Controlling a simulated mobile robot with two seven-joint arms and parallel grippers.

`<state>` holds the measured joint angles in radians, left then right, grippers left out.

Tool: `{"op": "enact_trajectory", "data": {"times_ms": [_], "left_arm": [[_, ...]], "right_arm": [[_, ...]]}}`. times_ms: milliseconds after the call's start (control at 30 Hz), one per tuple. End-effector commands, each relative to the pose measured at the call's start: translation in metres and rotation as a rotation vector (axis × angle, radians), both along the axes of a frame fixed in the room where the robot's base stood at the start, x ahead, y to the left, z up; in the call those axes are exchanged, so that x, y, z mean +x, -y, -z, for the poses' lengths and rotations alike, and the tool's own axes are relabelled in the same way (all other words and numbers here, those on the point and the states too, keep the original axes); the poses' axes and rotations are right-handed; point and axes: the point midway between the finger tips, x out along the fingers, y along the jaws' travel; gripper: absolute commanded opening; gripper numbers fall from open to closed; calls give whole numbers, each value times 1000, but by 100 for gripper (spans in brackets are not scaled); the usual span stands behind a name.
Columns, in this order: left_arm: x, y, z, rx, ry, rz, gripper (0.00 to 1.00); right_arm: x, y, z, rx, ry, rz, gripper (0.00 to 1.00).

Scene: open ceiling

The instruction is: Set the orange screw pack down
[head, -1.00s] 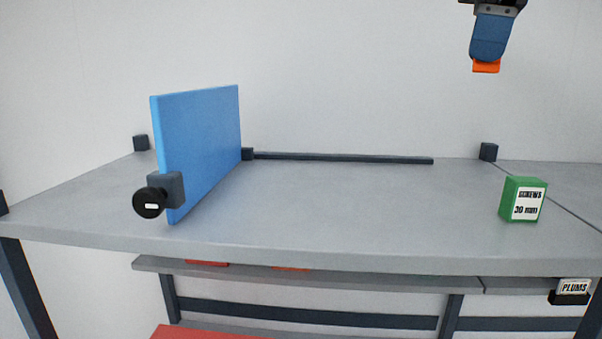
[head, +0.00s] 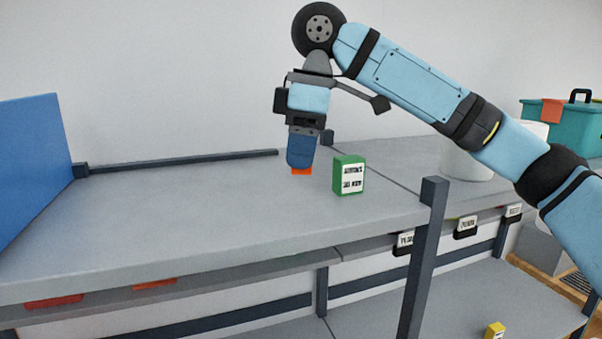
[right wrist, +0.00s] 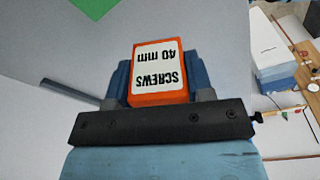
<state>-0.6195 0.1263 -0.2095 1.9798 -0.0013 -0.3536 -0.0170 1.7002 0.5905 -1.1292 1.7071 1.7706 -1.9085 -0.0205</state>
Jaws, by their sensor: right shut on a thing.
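My right gripper (head: 302,160) is shut on the orange screw pack and points down above the grey tabletop (head: 190,215). In the head view only the pack's lower end (head: 302,171) shows below the blue fingers. In the right wrist view the orange pack (right wrist: 160,97) sits between the fingers (right wrist: 157,88), its white label reading "SCREWS 40 mm" upside down. I cannot tell whether the pack touches the top. A green screw pack (head: 349,175) stands upright just to its right; it also shows in the right wrist view (right wrist: 95,7). My left gripper is out of view.
A blue panel (head: 35,165) stands at the far left, with a dark rail (head: 180,161) along the back edge. A dark post (head: 425,250) rises at the right front corner. The tabletop left of the gripper is clear. A teal box (head: 565,125) is at far right.

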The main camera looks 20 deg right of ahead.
Motion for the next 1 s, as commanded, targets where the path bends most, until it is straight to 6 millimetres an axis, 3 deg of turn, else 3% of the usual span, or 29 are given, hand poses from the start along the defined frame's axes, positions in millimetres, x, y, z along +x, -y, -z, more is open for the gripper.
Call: {"op": "enact_trajectory", "data": {"times_ms": [400,733,767,867,1000], "left_arm": [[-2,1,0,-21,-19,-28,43],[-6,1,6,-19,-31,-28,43],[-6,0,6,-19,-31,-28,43],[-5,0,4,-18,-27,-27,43],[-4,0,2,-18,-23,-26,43]], "right_arm": [[0,0,45,-1,-1,0,22],[0,0,48,0,-1,-1,22],[0,0,49,-1,0,-1,50],[0,0,48,-1,0,-1,73],[0,0,48,-1,0,-1,73]]}}
